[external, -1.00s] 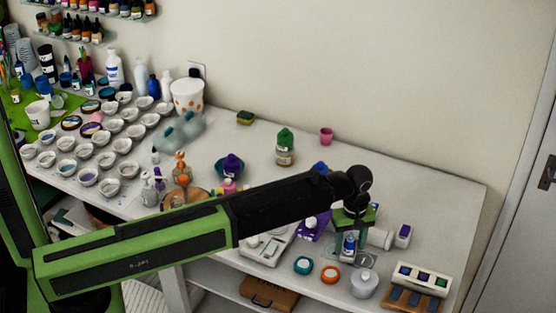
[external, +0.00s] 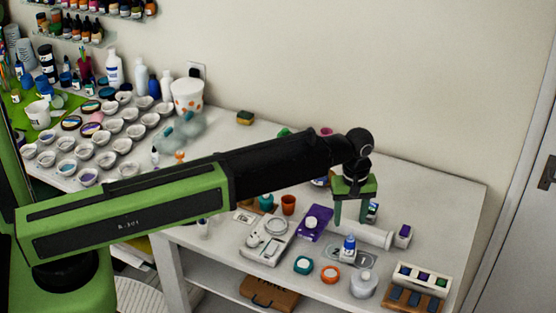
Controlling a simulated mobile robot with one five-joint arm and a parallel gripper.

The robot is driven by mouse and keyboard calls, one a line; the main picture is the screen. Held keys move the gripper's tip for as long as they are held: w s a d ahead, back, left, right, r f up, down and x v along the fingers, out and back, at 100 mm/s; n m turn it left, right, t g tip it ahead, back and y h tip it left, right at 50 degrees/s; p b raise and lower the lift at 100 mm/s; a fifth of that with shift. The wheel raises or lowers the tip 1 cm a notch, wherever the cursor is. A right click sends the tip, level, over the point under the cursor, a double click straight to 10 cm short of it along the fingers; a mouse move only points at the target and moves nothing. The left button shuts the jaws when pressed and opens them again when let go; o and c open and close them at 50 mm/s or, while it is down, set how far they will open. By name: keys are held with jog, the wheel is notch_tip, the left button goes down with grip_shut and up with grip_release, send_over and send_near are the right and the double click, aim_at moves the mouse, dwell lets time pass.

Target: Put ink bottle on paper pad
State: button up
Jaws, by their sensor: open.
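The ink bottle (external: 348,248), small with a blue cap and a white and blue label, stands upright on the front right part of the table. It appears to stand on a flat grey pad with dark markings (external: 368,258), which I take for the paper pad. The bottle hides part of that pad, and its base contact is too small to see exactly. My gripper (external: 352,218) points down above and just behind the bottle. Its green fingers are apart, with nothing held between them, and clear of the bottle.
A white cylinder (external: 375,236) lies right behind the bottle. A teal jar (external: 303,265), an orange jar (external: 330,274) and a white jar (external: 363,284) stand in front. A purple box (external: 315,222) and white device (external: 265,240) are left. The back right tabletop is clear.

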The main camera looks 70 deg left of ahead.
jog(key=s+d+m, duration=0.4)
jog(key=s+m, duration=0.3)
jog(key=s, duration=0.3)
jog(key=s+d+m, duration=0.3)
jog(key=s+m, duration=0.5)
jog(key=s, duration=0.2)
jog(key=shift+d, duration=0.35)
jog(key=shift+w, duration=0.1)
notch_tip(320, 180, down, 10)
jog(key=b, duration=0.9)
jog(key=shift+r, duration=0.25)
